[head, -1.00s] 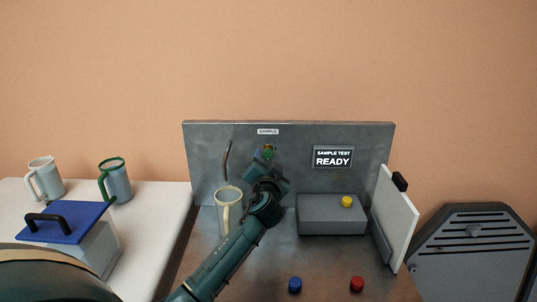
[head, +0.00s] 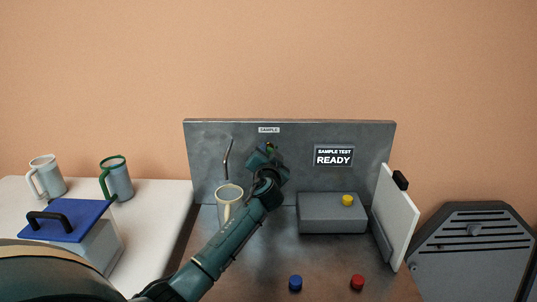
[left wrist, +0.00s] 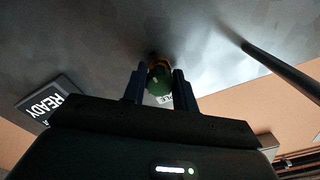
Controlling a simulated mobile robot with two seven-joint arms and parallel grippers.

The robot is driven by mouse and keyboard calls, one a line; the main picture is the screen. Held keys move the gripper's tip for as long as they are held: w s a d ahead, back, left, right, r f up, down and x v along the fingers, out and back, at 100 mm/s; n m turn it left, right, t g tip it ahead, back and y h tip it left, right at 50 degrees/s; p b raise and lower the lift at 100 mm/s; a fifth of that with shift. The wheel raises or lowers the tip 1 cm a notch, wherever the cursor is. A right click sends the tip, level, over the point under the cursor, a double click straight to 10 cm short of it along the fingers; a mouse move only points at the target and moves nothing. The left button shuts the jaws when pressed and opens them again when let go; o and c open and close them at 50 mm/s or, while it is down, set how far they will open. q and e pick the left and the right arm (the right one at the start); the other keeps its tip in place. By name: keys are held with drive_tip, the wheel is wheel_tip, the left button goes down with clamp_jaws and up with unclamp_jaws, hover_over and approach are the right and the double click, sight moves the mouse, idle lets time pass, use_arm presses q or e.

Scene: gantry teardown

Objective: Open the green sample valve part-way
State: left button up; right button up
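The green sample valve knob (left wrist: 159,84) sits between the two fingers of my left gripper (left wrist: 160,80) in the left wrist view. The fingers flank it closely and look open; I cannot make out firm contact. In the head view my left gripper (head: 267,153) is at the grey panel (head: 215,140), under the SAMPLE label (head: 269,130), and hides most of the valve. A bent metal spout (head: 227,157) is left of it, above a cream mug (head: 228,194). My right gripper is not in view.
A display (head: 333,156) reads SAMPLE TEST READY. A grey box (head: 325,222) with a yellow button (head: 347,201) stands to the right. Blue (head: 295,283) and red (head: 357,282) buttons are at the front. A white upright board (head: 396,215) bounds the right side.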

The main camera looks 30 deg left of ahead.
use_arm(q)
drive_tip(key=c, duration=0.4)
drive_tip(key=n+b, duration=0.2)
drive_tip(key=b, duration=0.1)
drive_tip(key=shift+f+n, duration=0.25)
drive_tip(key=shift+n, duration=0.05)
drive_tip(key=shift+c, duration=0.2)
drive_tip(key=n+b, duration=0.3)
drive_tip(key=shift+r, duration=0.1)
drive_tip(key=shift+r+n+b, duration=0.1)
drive_tip(key=shift+n+b, duration=0.45)
drive_tip(key=shift+n, duration=0.25)
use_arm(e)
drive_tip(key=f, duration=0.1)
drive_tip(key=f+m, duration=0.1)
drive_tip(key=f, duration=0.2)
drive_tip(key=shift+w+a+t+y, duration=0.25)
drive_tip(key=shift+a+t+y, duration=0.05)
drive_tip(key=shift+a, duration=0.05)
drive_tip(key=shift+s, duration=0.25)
use_arm(q)
drive_tip(key=o, duration=1)
drive_tip(key=shift+c, duration=0.2)
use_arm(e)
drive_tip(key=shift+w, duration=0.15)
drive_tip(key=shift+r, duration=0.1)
